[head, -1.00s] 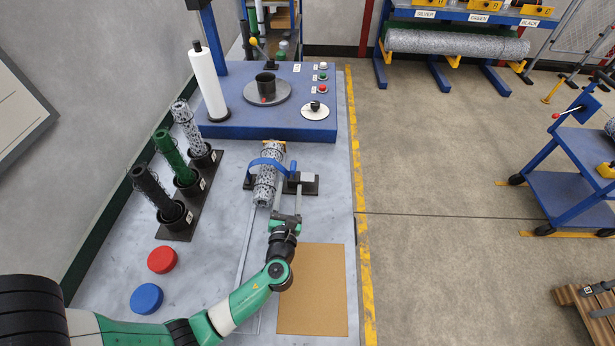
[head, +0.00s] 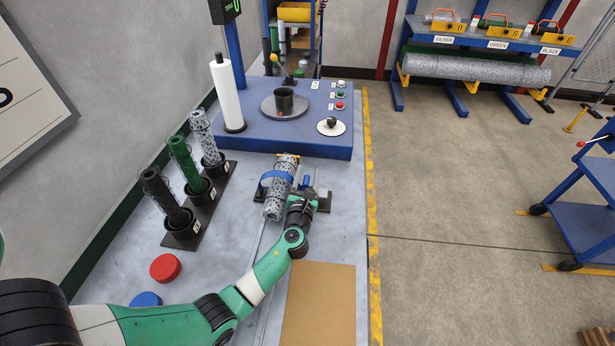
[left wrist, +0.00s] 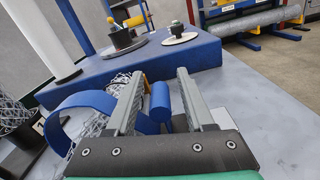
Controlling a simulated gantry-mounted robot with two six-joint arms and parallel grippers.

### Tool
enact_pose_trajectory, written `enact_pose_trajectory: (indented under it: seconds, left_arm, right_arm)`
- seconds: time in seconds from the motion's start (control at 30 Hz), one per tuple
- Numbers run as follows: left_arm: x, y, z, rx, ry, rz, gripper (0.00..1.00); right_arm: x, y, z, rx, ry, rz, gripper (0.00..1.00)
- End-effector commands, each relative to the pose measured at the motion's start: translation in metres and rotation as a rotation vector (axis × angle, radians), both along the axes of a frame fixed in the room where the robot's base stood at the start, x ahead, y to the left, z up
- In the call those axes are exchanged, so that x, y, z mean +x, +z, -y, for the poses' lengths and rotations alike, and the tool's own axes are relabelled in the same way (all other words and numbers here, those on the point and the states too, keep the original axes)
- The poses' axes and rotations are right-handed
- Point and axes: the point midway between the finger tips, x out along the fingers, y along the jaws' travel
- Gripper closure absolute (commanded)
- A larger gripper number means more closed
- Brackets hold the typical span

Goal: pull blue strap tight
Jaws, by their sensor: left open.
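The blue strap (head: 268,178) crosses over a silver mesh roll (head: 275,207) lying in a dark holder on the table. In the left wrist view the strap (left wrist: 82,104) arches over the mesh roll (left wrist: 94,121) at left. The strap's blue free end (left wrist: 160,101) stands between my left gripper's fingers. My left gripper (left wrist: 160,82) is open, with one finger on each side of that end; I cannot tell whether either touches it. In the head view my left gripper (head: 306,190) is just right of the roll, partly hiding the holder. My right gripper is not in view.
A blue platform (head: 320,146) with a turntable, buttons and a white roll (head: 228,92) stands just beyond. Silver, green and black mesh rolls stand in a rack (head: 188,238) at left. A brown mat (head: 318,305) lies nearer. Red and blue discs lie at front left.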

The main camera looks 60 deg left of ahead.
Motion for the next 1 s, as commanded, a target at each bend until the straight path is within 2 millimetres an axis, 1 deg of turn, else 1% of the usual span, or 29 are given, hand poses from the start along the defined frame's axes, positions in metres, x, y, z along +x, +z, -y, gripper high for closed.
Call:
enact_pose_trajectory:
  seconds: [0.13,0.27,0.3,0.37,0.4,0.43,1.0]
  left_arm:
    - [0.0,0.0004,0.0003,0.0,0.0,0.0,0.47]
    - [-0.0001,0.0004,0.0004,-0.001,0.0,0.001,0.7]
    - [-0.0001,0.0004,0.0004,-0.001,0.0,0.001,0.77]
    - [-0.0001,0.0004,0.0005,-0.001,0.0,0.001,0.88]
    - [-0.0001,0.0004,0.0006,-0.001,0.0,0.001,0.95]
    - [-0.0001,0.0004,0.0005,-0.001,0.0,0.001,1.0]
    - [-0.0001,0.0005,0.0007,0.0,0.0,0.001,1.0]
  right_arm:
    - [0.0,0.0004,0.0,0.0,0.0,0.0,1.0]
    - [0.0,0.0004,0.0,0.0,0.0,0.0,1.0]
    - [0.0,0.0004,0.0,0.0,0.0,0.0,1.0]
    - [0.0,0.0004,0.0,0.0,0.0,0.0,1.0]
    - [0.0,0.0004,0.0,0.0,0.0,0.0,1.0]
    - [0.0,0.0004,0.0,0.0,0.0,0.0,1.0]
    - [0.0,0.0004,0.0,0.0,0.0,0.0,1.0]
